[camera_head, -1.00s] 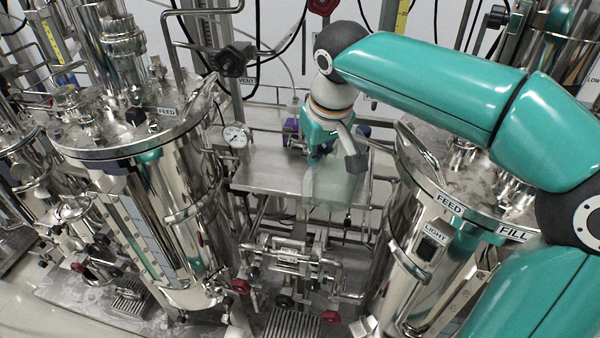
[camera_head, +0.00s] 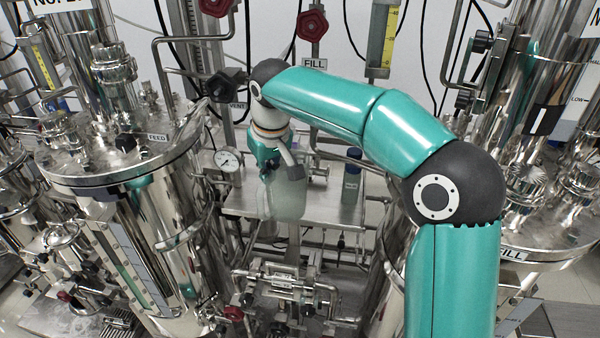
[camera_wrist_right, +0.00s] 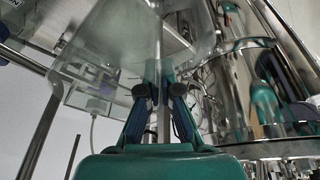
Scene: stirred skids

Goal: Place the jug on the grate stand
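A translucent, pale jug (camera_head: 283,203) hangs upright from my right gripper (camera_head: 277,163), in front of the steel shelf at the centre of the head view. The gripper's fingers are shut around its handle. In the right wrist view the jug's clear wall (camera_wrist_right: 105,45) fills the upper left, and the dark fingers (camera_wrist_right: 159,92) close on a thin upright handle. The jug looks empty. A slatted metal grate (camera_head: 118,322) shows small at the lower left; I cannot tell whether it is the grate stand. My left gripper is not in view.
The steel shelf (camera_head: 236,197) holds a blue-capped bottle (camera_head: 352,177) right of the jug. A polished tank (camera_head: 165,230) stands left, another vessel (camera_head: 525,215) right. A gauge (camera_head: 228,159) and valve pipes (camera_head: 285,285) are close by. The shelf shows bare metal at left.

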